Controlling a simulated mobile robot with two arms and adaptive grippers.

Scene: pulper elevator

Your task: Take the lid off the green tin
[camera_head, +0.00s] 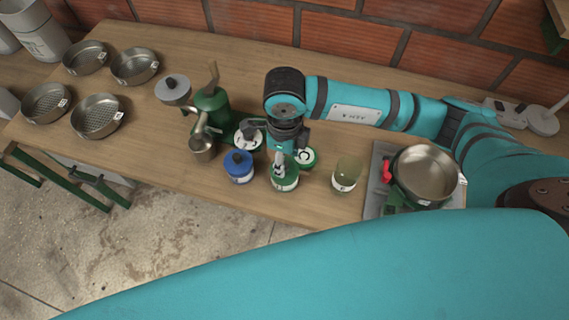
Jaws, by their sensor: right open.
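The green tin (286,184) with a white label stands near the front edge of the wooden table. My right gripper (279,158) points down over it with its jaws open. The gripper hides much of the tin's top, so I cannot tell whether a finger touches it or how the lid sits. A round green-and-white piece (306,158) shows just behind and right of the tin; I cannot tell whether it is a lid or another container. My left gripper is not in view.
A blue-lidded tin (238,168) stands close left. A dark-topped white container (248,139) and a green grinder-like machine (210,105) are behind it. A glass (345,176) stands right, then a steel pan (427,174). Several steel sieves (97,116) are far left.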

